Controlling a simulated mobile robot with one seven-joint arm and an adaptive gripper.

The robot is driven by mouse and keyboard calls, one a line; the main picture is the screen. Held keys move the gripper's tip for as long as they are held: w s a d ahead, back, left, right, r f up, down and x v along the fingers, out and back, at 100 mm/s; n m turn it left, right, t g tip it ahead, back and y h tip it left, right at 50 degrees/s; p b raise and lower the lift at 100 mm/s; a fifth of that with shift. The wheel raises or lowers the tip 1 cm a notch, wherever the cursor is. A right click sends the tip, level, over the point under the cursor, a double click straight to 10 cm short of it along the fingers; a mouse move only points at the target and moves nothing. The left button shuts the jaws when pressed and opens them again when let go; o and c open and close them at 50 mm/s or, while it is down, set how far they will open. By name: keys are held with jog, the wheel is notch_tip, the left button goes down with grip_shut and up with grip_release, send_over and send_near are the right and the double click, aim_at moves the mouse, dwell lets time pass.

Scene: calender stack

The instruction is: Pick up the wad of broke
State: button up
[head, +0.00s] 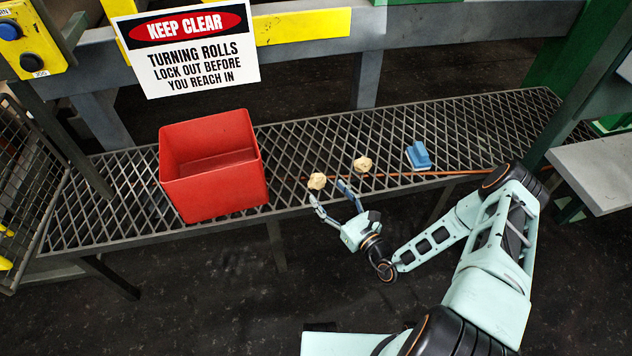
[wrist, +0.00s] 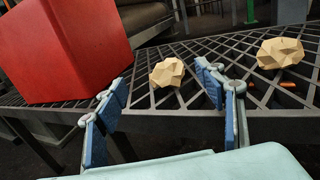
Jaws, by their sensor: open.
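Two crumpled, cream-coloured wads lie on the metal grating. The left wad of broke (head: 317,181) is near the grating's front edge, and the other wad (head: 362,164) lies to its right and a little farther back. My gripper (head: 328,191) is open and empty at the front edge, its fingers pointing at the left wad. In the wrist view the left wad (wrist: 167,72) shows beyond and between the two blue-padded fingers, nearer the right one. The right wad (wrist: 280,52) is outside the right finger. Contact with either wad cannot be made out.
A red open bin (head: 213,190) stands on the grating (head: 460,125) to the left. A blue object (head: 418,155) sits right of the wads. A thin orange line (head: 440,173) runs along the grating near them. A "keep clear" sign (head: 190,62) hangs behind the bin.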

aim_at(321, 183)
jog(key=b+x, duration=0.1)
jog(key=x, duration=0.6)
jog(key=shift+w, duration=0.45)
jog(key=c, duration=1)
jog(key=shift+c, duration=0.2)
